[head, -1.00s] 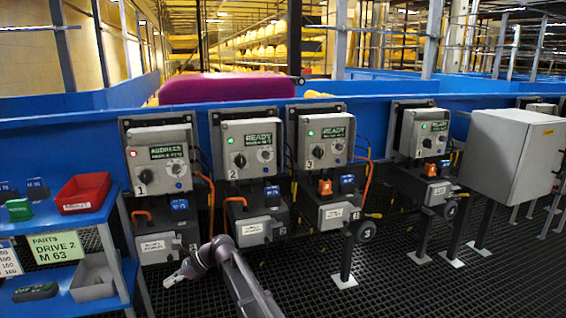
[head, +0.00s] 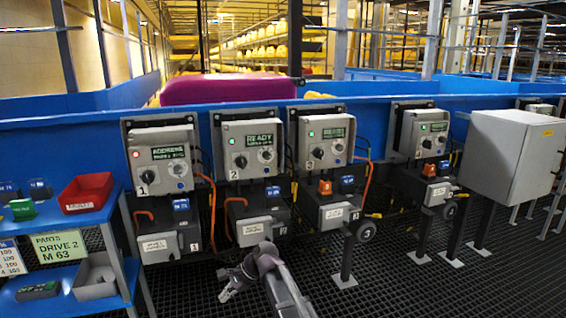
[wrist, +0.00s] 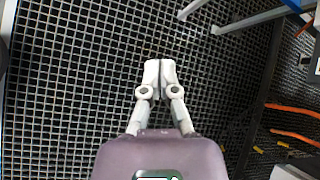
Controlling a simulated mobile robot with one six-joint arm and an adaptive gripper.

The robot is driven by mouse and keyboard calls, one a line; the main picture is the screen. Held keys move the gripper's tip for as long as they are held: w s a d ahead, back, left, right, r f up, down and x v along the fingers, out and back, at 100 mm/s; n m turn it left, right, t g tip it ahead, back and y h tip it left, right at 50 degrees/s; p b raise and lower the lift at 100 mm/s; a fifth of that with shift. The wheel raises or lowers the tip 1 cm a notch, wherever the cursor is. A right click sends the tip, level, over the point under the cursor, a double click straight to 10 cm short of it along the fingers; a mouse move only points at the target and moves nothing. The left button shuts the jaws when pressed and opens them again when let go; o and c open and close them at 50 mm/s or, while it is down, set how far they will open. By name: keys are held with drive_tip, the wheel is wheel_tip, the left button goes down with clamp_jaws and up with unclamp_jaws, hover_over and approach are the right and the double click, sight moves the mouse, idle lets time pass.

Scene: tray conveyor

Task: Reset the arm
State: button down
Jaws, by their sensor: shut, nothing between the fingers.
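My gripper (head: 228,291) is in the lower middle of the head view, in front of and below drive unit 2. The purple-grey wrist and part of my arm show beside it. In the wrist view my gripper (wrist: 159,64) has its two pale fingers together, with nothing between them. It hangs over the dark floor grating (wrist: 75,80) and is apart from the drive units and the shelf.
Drive units 1 (head: 160,155), 2 (head: 250,146), 3 (head: 325,140) and another (head: 425,133) line the blue conveyor wall. Unit 1 has a red light and reads ADDRESS. A blue shelf at left holds a red bin (head: 87,191). A grey cabinet (head: 512,155) stands right.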

drive_tip(key=s+d+f+n+t+h+p, duration=0.1)
drive_tip(key=s+d+n+h, duration=0.25)
drive_tip(key=d, duration=0.75)
drive_tip(key=s+d+f+n+h, duration=0.1)
drive_tip(key=s+d+n+h, duration=0.3)
drive_tip(key=d, duration=0.8)
drive_tip(key=s+d+f+n+t+h+p, duration=0.15)
drive_tip(key=s+d, duration=0.35)
drive_tip(key=d, duration=0.6)
wheel_tip(320, 180, up, 38)
drive_tip(key=p, duration=3.6)
drive_tip(key=shift+d+n+g+y+p, duration=0.15)
drive_tip(key=shift+n+g+y+p, duration=0.15)
drive_tip(key=shift+n+g, duration=0.15)
drive_tip(key=shift+f, duration=0.15)
